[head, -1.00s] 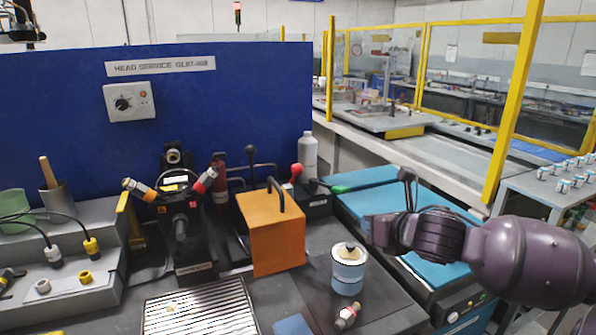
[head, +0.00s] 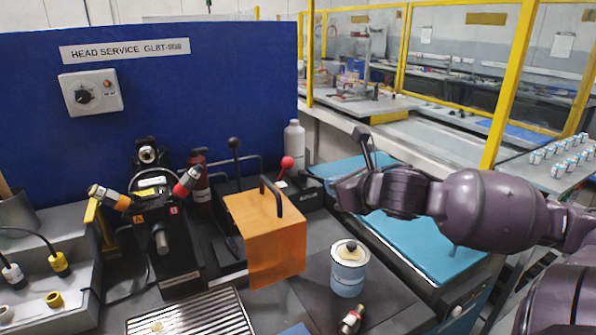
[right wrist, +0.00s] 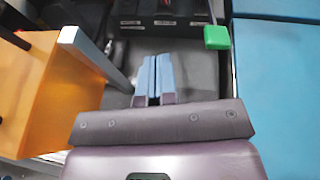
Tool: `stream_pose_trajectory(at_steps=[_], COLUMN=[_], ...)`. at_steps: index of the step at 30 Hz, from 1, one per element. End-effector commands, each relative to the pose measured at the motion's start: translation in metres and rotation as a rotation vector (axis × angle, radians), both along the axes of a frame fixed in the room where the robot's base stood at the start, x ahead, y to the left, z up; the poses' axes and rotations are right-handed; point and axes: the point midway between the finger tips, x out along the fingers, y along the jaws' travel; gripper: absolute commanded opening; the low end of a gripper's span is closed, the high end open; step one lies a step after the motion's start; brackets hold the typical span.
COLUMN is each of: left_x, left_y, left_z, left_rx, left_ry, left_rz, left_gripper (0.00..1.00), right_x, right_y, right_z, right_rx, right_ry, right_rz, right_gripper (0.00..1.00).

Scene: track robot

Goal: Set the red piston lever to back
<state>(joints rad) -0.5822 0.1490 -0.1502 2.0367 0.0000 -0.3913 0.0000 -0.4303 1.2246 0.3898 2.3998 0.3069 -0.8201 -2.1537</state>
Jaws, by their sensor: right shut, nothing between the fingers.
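The red piston lever is a red ball knob (head: 287,163) on a short stem, rising from a dark base behind the orange box. It leans up and to the right in the head view. I do not see the red knob in the right wrist view. My right gripper (head: 347,191) is to the right of the red knob and nearer to me, apart from it. In the right wrist view its blue fingertips (right wrist: 153,72) are together and empty. A green lever handle (right wrist: 217,37) is ahead and to the right of them. My left gripper is not in view.
The orange box (head: 268,240) with a black handle stands left of my right gripper. A black-knobbed lever (head: 234,143) and a white bottle (head: 294,145) stand behind. A blue-white can (head: 349,272) stands in front. A blue-topped cabinet (head: 440,245) is on the right.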

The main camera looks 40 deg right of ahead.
Motion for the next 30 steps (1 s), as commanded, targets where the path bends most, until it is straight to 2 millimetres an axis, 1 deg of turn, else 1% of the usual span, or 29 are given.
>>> stream_pose_trajectory(at_steps=[9, 19, 25, 30], left_x=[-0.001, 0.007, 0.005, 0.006], left_y=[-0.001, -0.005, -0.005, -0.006], left_z=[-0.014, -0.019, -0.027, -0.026], left_rx=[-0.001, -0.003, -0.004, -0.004], left_ry=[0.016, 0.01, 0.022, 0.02], left_rz=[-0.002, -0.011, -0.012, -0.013], left_gripper=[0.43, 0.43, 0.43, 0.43], right_x=[0.032, 0.068, 0.091, 0.107], right_y=[-0.005, -0.011, -0.015, -0.016], right_z=[-0.015, -0.029, -0.037, -0.027], right_rx=[0.001, 0.002, 0.003, 0.001], right_ry=[0.003, 0.003, 0.003, 0.001], right_rz=[-0.001, 0.0, -0.001, 0.0], right_gripper=[0.0, 0.0, 0.0, 0.0])
